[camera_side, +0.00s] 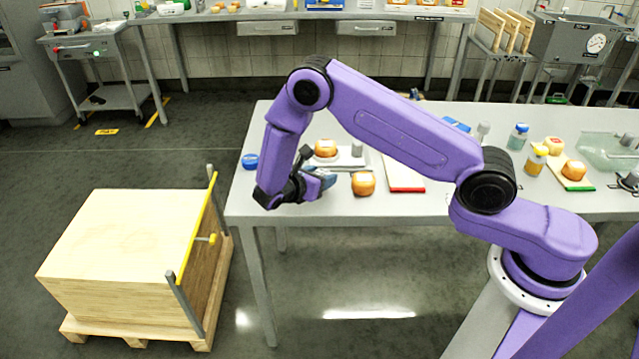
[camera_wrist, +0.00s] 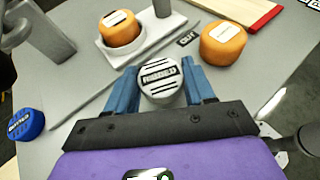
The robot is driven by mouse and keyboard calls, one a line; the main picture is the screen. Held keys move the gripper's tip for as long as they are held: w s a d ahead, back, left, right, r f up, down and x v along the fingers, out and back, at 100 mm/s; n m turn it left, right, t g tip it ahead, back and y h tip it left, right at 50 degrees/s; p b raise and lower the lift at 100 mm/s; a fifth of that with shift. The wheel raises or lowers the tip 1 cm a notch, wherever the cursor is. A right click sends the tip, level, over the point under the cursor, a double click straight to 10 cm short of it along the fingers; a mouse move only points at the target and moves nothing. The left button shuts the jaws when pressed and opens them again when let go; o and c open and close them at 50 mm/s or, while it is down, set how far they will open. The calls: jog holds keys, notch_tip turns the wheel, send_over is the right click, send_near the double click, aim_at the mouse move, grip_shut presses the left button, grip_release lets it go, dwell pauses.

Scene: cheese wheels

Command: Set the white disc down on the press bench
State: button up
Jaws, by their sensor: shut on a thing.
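The white disc (camera_wrist: 160,84) has a black-and-white label on top. My gripper (camera_wrist: 161,72) is shut on it, with a blue finger on either side. In the side view my gripper (camera_side: 322,178) is over the left part of the grey bench (camera_side: 292,215); the disc cannot be made out there. I cannot tell whether the disc touches the bench. A white stand (camera_wrist: 126,55) holds an orange cheese wheel (camera_wrist: 120,28) just beyond the disc. I cannot tell whether this stand is the press.
A second orange wheel (camera_side: 363,184) sits right of my gripper, with a red-edged board (camera_side: 403,176) beyond. A blue disc (camera_wrist: 26,124) lies at left. A small dark label (camera_wrist: 187,38) and a grey cylinder (camera_wrist: 162,6) are near the stand. Left of the bench stands a wooden crate (camera_side: 130,235).

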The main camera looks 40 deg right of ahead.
jog(key=shift+f, duration=1.2)
jog(key=shift+f, duration=0.1)
jog(key=o, duration=1)
